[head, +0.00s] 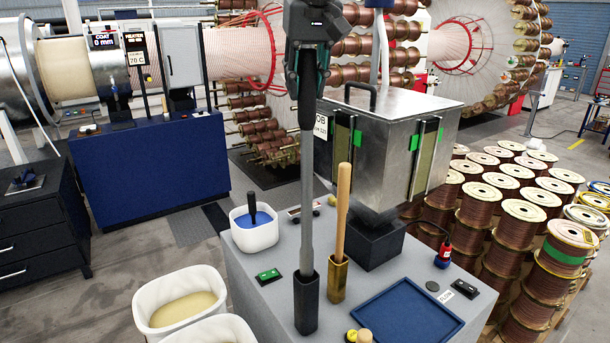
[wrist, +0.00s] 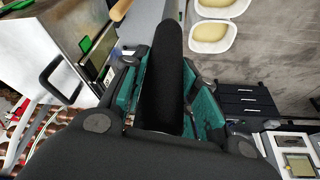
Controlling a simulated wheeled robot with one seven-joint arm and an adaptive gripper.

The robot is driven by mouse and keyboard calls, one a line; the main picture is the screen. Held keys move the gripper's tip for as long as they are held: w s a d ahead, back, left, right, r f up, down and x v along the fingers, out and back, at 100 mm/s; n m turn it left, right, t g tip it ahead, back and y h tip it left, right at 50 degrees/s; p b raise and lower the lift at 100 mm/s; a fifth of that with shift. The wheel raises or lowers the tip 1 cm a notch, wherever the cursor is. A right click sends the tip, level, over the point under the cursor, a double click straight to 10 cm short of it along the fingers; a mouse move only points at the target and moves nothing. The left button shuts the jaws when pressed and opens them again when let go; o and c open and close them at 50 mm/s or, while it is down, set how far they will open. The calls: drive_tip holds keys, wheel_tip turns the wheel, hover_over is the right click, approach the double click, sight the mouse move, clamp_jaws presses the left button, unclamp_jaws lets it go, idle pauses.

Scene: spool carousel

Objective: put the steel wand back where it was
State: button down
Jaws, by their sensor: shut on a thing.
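The steel wand (head: 306,190) is a long grey rod with a black handle. My gripper (head: 307,78) is shut on the handle near its top and holds the wand almost upright. The wand's lower end meets the mouth of a tall black holder (head: 306,310) on the grey cabinet top; its tip is hidden, and how deep it sits I cannot tell. In the wrist view the black handle (wrist: 163,80) lies between the teal finger pads of my gripper (wrist: 160,85).
A brass holder (head: 338,280) with a wooden stick stands just right of the black holder. A steel box (head: 385,135) is behind it. A blue tray (head: 408,312) lies front right, and a white tub (head: 254,236) with blue contents back left.

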sight(305, 178)
wheel_tip(305, 178, down, 19)
drive_tip(key=shift+f+p, duration=0.2)
drive_tip(key=shift+p, duration=0.95)
drive_tip(key=shift+s, duration=0.1)
drive_tip(key=c, duration=1.1)
unclamp_jaws()
drive_tip(key=shift+f, duration=0.1)
drive_tip(key=b+v, duration=0.1)
drive_tip(key=v, duration=1.1)
